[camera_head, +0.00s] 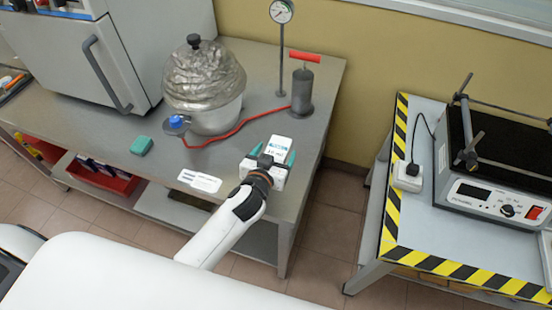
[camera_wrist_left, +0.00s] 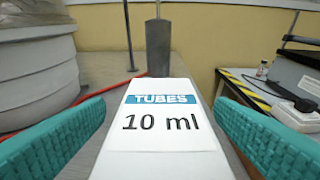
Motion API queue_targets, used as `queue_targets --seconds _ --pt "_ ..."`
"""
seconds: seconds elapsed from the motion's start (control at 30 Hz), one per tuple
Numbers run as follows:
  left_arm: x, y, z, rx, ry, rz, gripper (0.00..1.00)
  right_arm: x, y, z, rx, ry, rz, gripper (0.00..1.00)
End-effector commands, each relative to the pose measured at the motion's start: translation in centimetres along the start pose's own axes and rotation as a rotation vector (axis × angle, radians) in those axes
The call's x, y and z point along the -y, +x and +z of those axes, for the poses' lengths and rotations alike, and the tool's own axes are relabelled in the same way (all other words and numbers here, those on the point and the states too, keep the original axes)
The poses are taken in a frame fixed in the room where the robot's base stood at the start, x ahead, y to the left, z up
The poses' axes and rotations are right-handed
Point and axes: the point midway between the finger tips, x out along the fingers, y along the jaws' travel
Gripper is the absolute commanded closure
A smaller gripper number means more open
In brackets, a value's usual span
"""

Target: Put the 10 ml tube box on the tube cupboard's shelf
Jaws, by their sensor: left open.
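The white 10 ml tube box (camera_head: 280,142) is at the right end of the grey workbench. In the left wrist view the box (camera_wrist_left: 165,128) faces me, labelled "TUBES 10 ml" with a blue band. My left gripper (camera_head: 271,158) is open, with one teal finger on each side of the box. In the left wrist view a gap shows between the fingers of the left gripper (camera_wrist_left: 163,135) and the box. My right gripper is not in view. A grey-white cabinet (camera_head: 75,62) with a dark handle stands shut at the back left; I cannot tell whether it is the tube cupboard.
A foil-covered vessel (camera_head: 203,80), a grey cylinder (camera_head: 302,92) with a red hose and a gauge (camera_head: 281,11) stand behind the box. A teal item (camera_head: 142,145) and white labels (camera_head: 200,181) lie on the bench. A striped-edged table (camera_head: 410,225) with an instrument stands at right, across a gap.

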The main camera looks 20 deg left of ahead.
Motion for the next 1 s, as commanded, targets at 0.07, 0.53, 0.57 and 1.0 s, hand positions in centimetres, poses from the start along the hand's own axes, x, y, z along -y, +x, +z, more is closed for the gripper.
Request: queue_targets --seconds 0.07,0.53,0.57,1.0 --pt "0.03 0.69 -0.01 -0.001 0.001 0.0 0.22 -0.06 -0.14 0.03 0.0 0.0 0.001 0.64" --pt "0.05 0.99 -0.08 0.0 0.0 -0.001 0.51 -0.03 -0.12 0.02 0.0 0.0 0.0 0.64" --pt "0.05 0.99 -0.08 0.0 0.0 -0.001 0.56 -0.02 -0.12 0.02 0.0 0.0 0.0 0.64" --pt "0.05 0.79 0.78 0.005 0.001 -0.001 0.8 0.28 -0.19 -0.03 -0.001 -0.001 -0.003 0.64"
